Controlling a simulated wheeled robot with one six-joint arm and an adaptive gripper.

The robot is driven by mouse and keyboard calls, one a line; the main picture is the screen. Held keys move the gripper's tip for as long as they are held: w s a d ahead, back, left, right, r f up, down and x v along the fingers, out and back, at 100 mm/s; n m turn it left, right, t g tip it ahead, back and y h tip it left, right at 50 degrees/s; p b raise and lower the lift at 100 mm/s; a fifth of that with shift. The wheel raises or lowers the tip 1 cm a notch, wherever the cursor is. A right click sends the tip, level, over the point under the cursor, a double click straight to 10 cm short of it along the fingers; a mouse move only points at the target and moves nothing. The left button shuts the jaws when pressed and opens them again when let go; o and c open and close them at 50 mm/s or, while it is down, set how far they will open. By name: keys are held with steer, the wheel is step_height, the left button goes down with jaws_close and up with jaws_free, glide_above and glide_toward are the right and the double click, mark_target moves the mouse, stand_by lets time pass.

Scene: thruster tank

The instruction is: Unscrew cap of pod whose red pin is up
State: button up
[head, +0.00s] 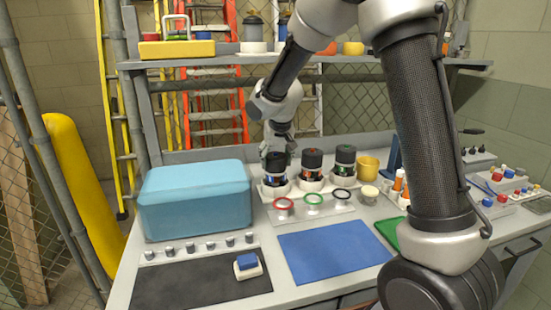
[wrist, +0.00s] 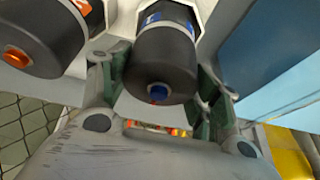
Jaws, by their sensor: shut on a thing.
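Three dark-capped pods stand in a row in a white holder (head: 296,190): a left pod with a blue band (head: 275,180), a middle pod with an orange-red band (head: 311,172) and a right pod with a green band (head: 344,167). My gripper (head: 277,152) is at the left pod, coming from above and behind. In the wrist view its fingers (wrist: 155,95) are shut on the dark cap (wrist: 160,65), one on each side. The neighbouring pod (wrist: 40,35) shows an orange button.
Red, green and black rings (head: 283,207) stand in front of the pods. A blue box (head: 195,200) is close on the left. A blue mat (head: 333,252) and a dark mat (head: 200,285) lie in front. A yellow cup (head: 369,167) stands right of the pods.

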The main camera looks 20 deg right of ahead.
steer(key=n, duration=0.2)
steer(key=n+y, duration=0.1)
steer(key=n, duration=0.1)
steer(key=shift+d+y, duration=0.1)
steer(key=shift+y, duration=0.2)
steer(key=n, duration=0.2)
steer(key=n+g+y, duration=0.1)
steer(key=n, duration=0.1)
steer(key=shift+w+n+y, duration=0.1)
steer(key=shift+n+y, duration=0.2)
steer(key=shift+n, duration=0.1)
steer(key=n, duration=0.2)
steer(key=n+g+y, duration=0.1)
steer(key=n, duration=0.1)
steer(key=shift+n+g, duration=0.3)
steer(key=n+g, duration=0.1)
steer(key=n, duration=0.2)
steer(key=shift+n, duration=0.4)
steer(key=o, duration=1)
steer(key=shift+o, duration=0.2)
steer(key=shift+r, duration=0.15)
